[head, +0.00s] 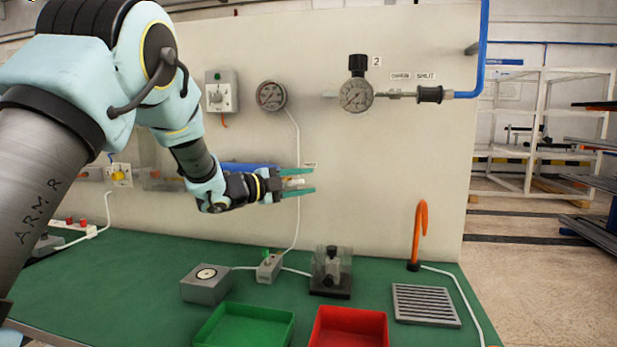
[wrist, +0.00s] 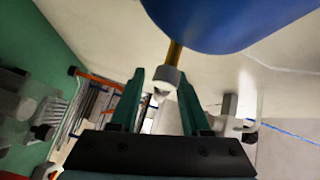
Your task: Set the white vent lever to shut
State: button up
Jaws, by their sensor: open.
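My gripper (head: 312,181) reaches out to the right in front of the upright panel. It is open, one green finger above the other in the head view. A small pale piece (head: 292,182) shows between the fingers there, too small to make out. In the wrist view, a white round-ended part (wrist: 166,77) on a brass stem (wrist: 175,54) hangs below a big blue body (wrist: 225,18). It appears between the fingertips of my gripper (wrist: 160,76), with gaps on both sides. It may be the white vent lever; its setting cannot be told. My arm partly hides the blue body (head: 248,167) in the head view.
A gauge (head: 356,96) on a pipe, with small labels, one reading SHUT (head: 425,76), is higher on the panel (head: 400,150). On the green bench (head: 110,275) are a clear-covered block (head: 331,270), an orange hook (head: 420,232), a green tray (head: 285,340) and a red tray (head: 380,318).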

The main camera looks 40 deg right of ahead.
jog(key=shift+s+d, duration=0.1)
jog(key=shift+d, duration=0.6)
jog(key=shift+c, duration=0.4)
grip_shut()
